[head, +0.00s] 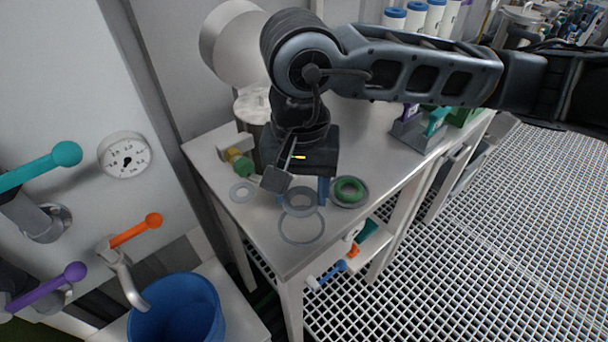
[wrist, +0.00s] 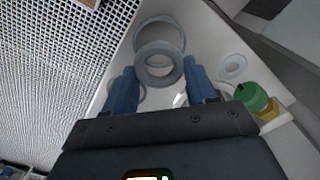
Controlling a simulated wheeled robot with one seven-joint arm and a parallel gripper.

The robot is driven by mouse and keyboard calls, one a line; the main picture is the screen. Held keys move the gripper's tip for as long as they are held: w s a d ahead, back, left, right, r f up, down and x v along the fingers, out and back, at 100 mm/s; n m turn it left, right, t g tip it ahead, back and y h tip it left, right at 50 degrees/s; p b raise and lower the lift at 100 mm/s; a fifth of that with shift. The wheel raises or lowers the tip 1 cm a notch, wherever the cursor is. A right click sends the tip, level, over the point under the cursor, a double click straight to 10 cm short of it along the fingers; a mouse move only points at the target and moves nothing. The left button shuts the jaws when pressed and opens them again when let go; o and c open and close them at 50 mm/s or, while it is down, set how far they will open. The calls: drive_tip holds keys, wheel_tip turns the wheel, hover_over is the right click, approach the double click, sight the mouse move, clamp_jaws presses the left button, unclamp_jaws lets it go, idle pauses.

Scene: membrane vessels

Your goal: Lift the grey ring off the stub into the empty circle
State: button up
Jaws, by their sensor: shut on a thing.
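The grey ring (head: 301,202) is held between the blue fingers of my gripper (head: 305,192). In the wrist view the ring (wrist: 158,65) sits between the two fingertips (wrist: 161,72), with its hole open toward the camera. The empty circle (head: 302,227) is a thin grey outline on the bench, just in front of the ring in the head view. In the wrist view the circle (wrist: 160,33) lies beyond the ring, which overlaps its near edge. The ring's height above the bench is hard to tell. I cannot make out the stub; my gripper may hide it.
A small pale ring (head: 242,191) lies to the left. A green and yellow fitting (head: 239,163) stands behind it. The bench (head: 290,260) is clear around the circle; its front edge is close.

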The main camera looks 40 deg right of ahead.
sight(302, 223)
drive_tip(key=shift+f+b, duration=0.6)
drive_tip(key=shift+f, duration=2.4)
drive_tip(key=shift+f+b, duration=0.1)
drive_tip(key=shift+b, duration=0.4)
drive_tip(key=shift+f+b, duration=0.2)
drive_tip(key=shift+b, duration=0.7)
drive_tip(key=o, duration=1.1)
wheel_tip(302, 223, up, 8)
